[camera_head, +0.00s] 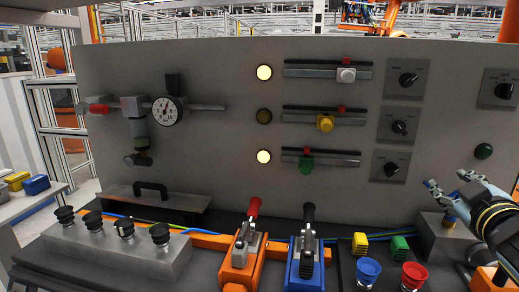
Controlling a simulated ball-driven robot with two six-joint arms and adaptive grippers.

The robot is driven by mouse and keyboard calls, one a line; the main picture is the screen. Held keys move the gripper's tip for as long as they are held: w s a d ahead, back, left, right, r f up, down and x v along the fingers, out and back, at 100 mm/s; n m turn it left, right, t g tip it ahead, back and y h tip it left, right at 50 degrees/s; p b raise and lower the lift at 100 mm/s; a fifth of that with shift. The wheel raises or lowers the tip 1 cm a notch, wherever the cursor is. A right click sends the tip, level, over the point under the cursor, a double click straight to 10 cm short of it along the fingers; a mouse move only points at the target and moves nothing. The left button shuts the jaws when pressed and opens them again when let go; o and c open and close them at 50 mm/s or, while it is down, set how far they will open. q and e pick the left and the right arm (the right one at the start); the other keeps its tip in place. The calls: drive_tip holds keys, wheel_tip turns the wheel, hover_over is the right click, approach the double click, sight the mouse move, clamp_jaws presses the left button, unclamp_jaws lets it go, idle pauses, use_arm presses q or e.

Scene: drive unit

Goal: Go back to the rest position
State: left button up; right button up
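My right gripper (447,181) is at the right side of the head view, in front of the grey panel (230,75). Its arm comes in from the right edge. Its two fingers are apart and nothing shows between them. My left gripper is not in view.
A red-handled lever (247,235) and a blue-based lever (306,245) stand on the console. Blue (368,269) and red (414,273) knobs stand front right. A row of black knobs (125,230) is at left. The panel carries a gauge (167,111), sliders (322,120) and rotary switches (399,127).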

drive_tip(key=s+a+f+m+g+y, duration=0.1)
drive_tip(key=s+a+f+g, duration=0.35)
drive_tip(key=s, duration=0.55)
drive_tip(key=s+a+f+m+g+y, duration=0.25)
drive_tip(key=s+f+g, duration=0.2)
drive_tip(key=s, duration=0.45)
drive_tip(key=s+a+f+m+g+y, duration=0.1)
drive_tip(key=s+a+f+g, duration=0.3)
drive_tip(key=s, duration=0.6)
wheel_tip(320, 180, down, 36)
drive_tip(key=s+d+b, duration=0.2)
drive_tip(key=d+b, duration=0.1)
drive_tip(key=b, duration=0.6)
use_arm(q)
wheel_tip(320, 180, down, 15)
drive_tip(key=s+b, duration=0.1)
drive_tip(key=b, duration=0.5)
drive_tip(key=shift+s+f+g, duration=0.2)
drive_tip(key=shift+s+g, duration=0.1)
use_arm(e)
drive_tip(key=s+f+g, duration=0.2)
drive_tip(key=s+f, duration=1.6)
drive_tip(key=f, duration=0.4)
drive_tip(key=shift+s+d, duration=0.25)
drive_tip(key=shift+s, duration=0.05)
